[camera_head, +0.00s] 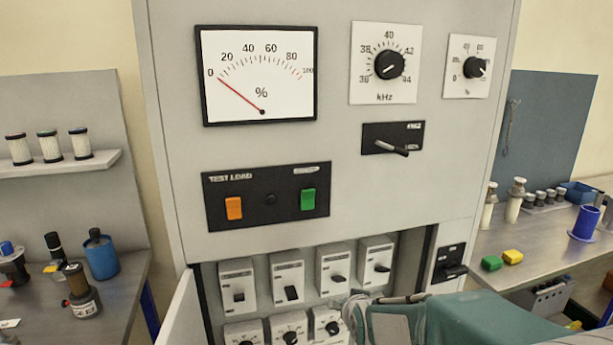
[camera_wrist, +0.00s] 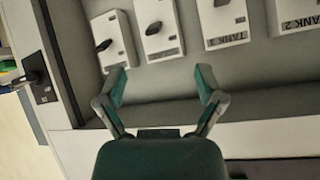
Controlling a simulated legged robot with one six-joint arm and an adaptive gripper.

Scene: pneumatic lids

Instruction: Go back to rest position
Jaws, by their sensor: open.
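My gripper (camera_wrist: 162,92) is open and empty in the wrist view, its two green and grey fingers spread in front of the open compartment. In the head view the gripper end (camera_head: 362,312) reaches in from the lower right, in front of the lower switch modules. My green arm covers the lower right of that view. The grey cabinet (camera_head: 350,205) stands in front of me. A row of white switch modules (camera_head: 288,282) with dark knobs sits inside its open lower compartment. The wrist view shows some of these modules, including one labelled TANK 1 (camera_wrist: 226,22).
An open door panel (camera_head: 182,312) projects at the compartment's left. A percent gauge (camera_head: 258,75), dials (camera_head: 389,65), a lever switch (camera_head: 392,139) and a TEST LOAD panel (camera_head: 268,195) are above. Benches with parts stand left (camera_head: 115,290) and right (camera_head: 545,245).

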